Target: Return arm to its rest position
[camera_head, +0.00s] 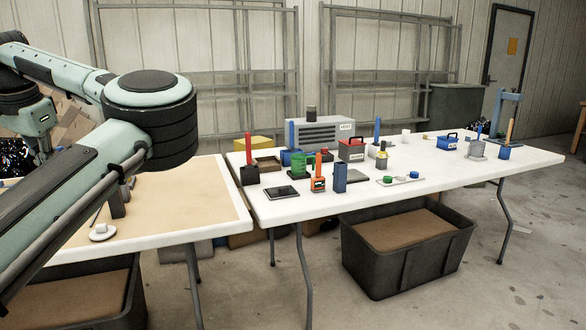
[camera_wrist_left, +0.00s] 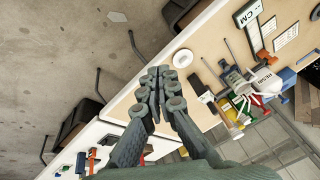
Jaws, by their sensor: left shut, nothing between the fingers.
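My left arm (camera_head: 150,112) fills the left side of the head view and covers part of the near table. In the left wrist view my left gripper (camera_wrist_left: 155,80) has its dark fingers together, with nothing between them. It appears above the edge of a table, apart from the things on it. In the head view I cannot clearly make out the left fingers. My right gripper is not in view.
A tan-topped table (camera_head: 185,190) carries a white disc (camera_head: 102,232). A white table (camera_head: 400,200) beside it holds several tools and containers. A black bin (camera_head: 405,255) stands beneath. In the wrist view, bottles and tools (camera_wrist_left: 245,90) lie right of the fingers.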

